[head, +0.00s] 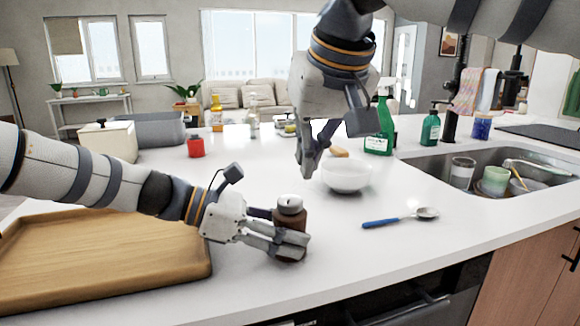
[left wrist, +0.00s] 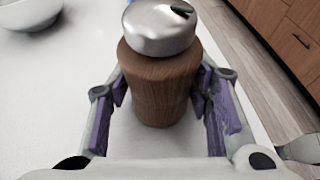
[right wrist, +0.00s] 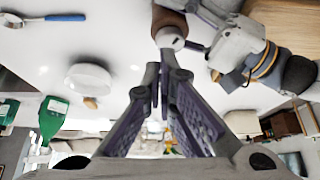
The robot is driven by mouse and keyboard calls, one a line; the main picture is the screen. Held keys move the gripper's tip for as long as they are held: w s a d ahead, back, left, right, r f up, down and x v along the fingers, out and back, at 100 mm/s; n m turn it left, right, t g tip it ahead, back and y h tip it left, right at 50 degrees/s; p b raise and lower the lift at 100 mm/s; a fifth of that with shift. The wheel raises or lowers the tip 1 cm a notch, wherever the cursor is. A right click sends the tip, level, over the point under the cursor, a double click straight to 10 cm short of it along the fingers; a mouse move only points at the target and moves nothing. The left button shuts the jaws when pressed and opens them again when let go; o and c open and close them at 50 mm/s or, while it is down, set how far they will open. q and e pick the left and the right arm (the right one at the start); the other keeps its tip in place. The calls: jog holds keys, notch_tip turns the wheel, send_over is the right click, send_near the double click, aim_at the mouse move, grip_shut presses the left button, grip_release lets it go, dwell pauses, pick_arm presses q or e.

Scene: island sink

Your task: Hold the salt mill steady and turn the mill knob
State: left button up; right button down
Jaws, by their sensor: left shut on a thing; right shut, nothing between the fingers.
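The salt mill (head: 289,216) stands upright on the white counter, with a brown wooden body and a silver knob (head: 290,201) on top. My left gripper (head: 291,246) is shut on the mill's body. The left wrist view shows the wooden body (left wrist: 160,85) between purple finger pads and the silver knob (left wrist: 160,27) above them. My right gripper (head: 308,165) is shut and empty, pointing down above the counter, behind and higher than the mill. In the right wrist view its fingertips (right wrist: 160,85) are together, apart from the knob (right wrist: 170,38).
A white bowl (head: 346,176) stands right of my right gripper. A blue-handled spoon (head: 400,217) lies on the counter's right. A wooden tray (head: 100,250) lies at the left under my left arm. The sink (head: 500,170) with dishes and green bottles (head: 378,125) are further right.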

aim_at(290, 204)
notch_tip(290, 204, down, 7)
jog(key=shift+d+f, duration=0.1)
dwell(0.3)
jog(key=shift+w, duration=0.25)
dwell(0.4)
jog(key=shift+s+a, duration=0.25)
jog(key=shift+a, duration=0.25)
jog(key=shift+s+a, duration=0.1)
jog(key=shift+a, duration=0.15)
jog(key=shift+s+a, duration=0.1)
jog(key=shift+a, duration=0.15)
jog(key=shift+a, duration=0.2)
jog(key=shift+a, duration=0.25)
